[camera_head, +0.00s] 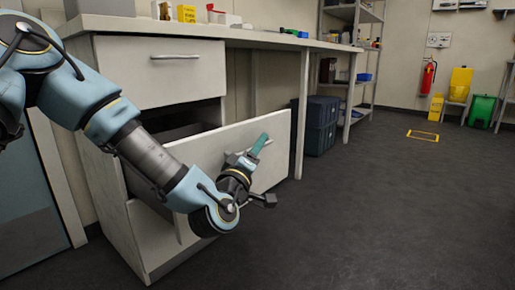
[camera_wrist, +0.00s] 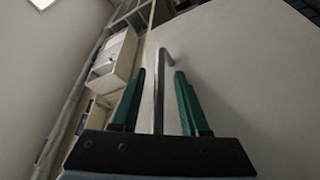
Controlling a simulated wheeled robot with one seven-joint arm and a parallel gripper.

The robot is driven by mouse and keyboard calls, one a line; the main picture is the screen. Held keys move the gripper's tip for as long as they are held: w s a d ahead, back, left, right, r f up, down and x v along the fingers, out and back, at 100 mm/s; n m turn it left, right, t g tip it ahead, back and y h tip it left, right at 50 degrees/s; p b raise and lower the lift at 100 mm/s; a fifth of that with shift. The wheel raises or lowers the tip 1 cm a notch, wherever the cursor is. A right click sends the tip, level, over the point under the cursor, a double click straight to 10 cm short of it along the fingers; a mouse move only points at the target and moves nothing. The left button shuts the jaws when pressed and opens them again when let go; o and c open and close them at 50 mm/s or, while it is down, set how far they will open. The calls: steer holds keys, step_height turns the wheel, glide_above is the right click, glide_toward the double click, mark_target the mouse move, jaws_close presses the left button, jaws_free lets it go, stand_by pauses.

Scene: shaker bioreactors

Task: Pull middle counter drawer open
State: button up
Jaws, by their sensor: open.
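The middle counter drawer (camera_head: 205,148) stands pulled well out in the head view, with a dark gap showing behind its pale front. My gripper (camera_head: 262,143) is at the outer face of that front. In the wrist view, the grey metal drawer handle (camera_wrist: 160,95) runs between the two teal fingers of my gripper (camera_wrist: 160,75). The fingers are apart, with a gap visible on each side of the handle. In the head view, the handle is mostly hidden by my gripper.
The top drawer (camera_head: 160,75) above is shut, with its own bar handle (camera_head: 175,57). Dark blue boxes (camera_head: 318,125) stand under the counter (camera_head: 260,35).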

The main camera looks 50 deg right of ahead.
steer(key=p+v, duration=0.2)
steer(key=v, duration=0.9)
stand_by(0.4)
